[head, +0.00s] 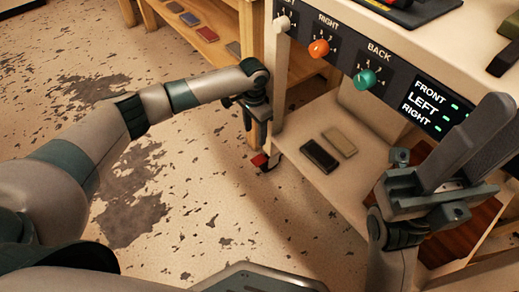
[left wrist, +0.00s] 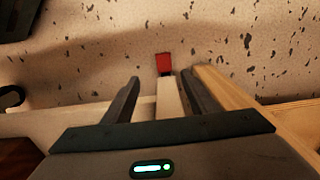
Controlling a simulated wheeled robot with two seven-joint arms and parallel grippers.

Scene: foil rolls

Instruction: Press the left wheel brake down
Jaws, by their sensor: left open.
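The red left wheel brake (head: 260,160) sticks out low at the near-left leg of the white cart (head: 300,165), just above the floor. In the left wrist view the red brake (left wrist: 163,64) lies just beyond my fingertips, between them in the picture. My left gripper (head: 257,136) is open, pointing down above the brake beside the cart's corner post. Its two dark fingers (left wrist: 161,78) appear either side of a pale cart post (left wrist: 168,97). I cannot tell whether they touch it. The wheel is mostly hidden. My right gripper (head: 470,140) is raised at the right; its opening is unclear.
The cart's front panel has an orange knob (head: 319,48), a teal knob (head: 365,80) and a label display (head: 430,105) with green lights. A black block (head: 319,156) and a tan block (head: 341,141) lie on its lower shelf. A wooden shelf (head: 225,50) stands behind. The worn floor at left is clear.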

